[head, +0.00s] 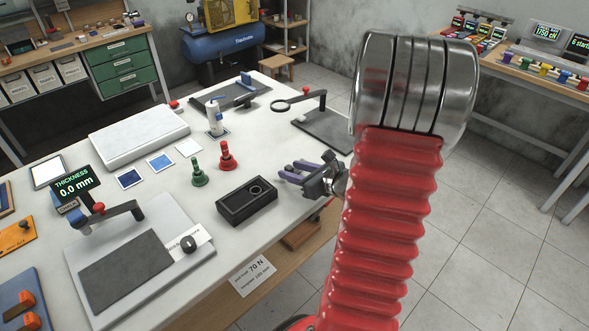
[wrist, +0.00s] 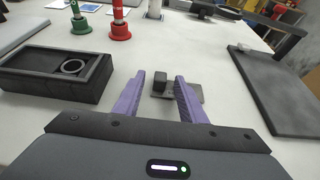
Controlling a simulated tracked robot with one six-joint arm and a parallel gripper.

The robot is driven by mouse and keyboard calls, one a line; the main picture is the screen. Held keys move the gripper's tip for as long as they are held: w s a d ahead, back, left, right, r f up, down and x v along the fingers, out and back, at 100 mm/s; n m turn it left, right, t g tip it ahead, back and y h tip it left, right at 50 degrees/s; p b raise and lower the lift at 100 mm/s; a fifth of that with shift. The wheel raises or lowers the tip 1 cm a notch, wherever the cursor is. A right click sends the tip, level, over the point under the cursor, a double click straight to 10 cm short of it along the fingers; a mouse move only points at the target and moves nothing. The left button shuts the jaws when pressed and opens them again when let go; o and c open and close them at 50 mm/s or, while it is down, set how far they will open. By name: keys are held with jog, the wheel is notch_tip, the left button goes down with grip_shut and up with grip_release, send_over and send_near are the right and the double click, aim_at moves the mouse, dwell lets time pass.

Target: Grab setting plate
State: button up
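My gripper (head: 288,172) is over the near right edge of the white table, its purple fingers pointing left. In the wrist view my gripper (wrist: 161,78) is open, with nothing clamped between its fingers. A small grey plate with a dark block on it (wrist: 160,82) lies on the table just beyond and between the fingertips. It looks like the setting plate, but no label shows. The right finger covers part of it. In the head view I cannot make it out near my gripper.
A black open box with a ring inside (head: 247,203) stands left of my gripper. Green (head: 199,173) and red (head: 227,157) knobbed pieces stand behind it. A dark plate with a raised arm (head: 328,130) lies beyond, on the right in the wrist view (wrist: 272,95). White tabletop is clear between.

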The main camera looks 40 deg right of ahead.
jog(key=shift+c, duration=0.4)
grip_shut()
dwell(0.4)
notch_tip(320, 180, up, 10)
dwell(0.6)
dwell(0.5)
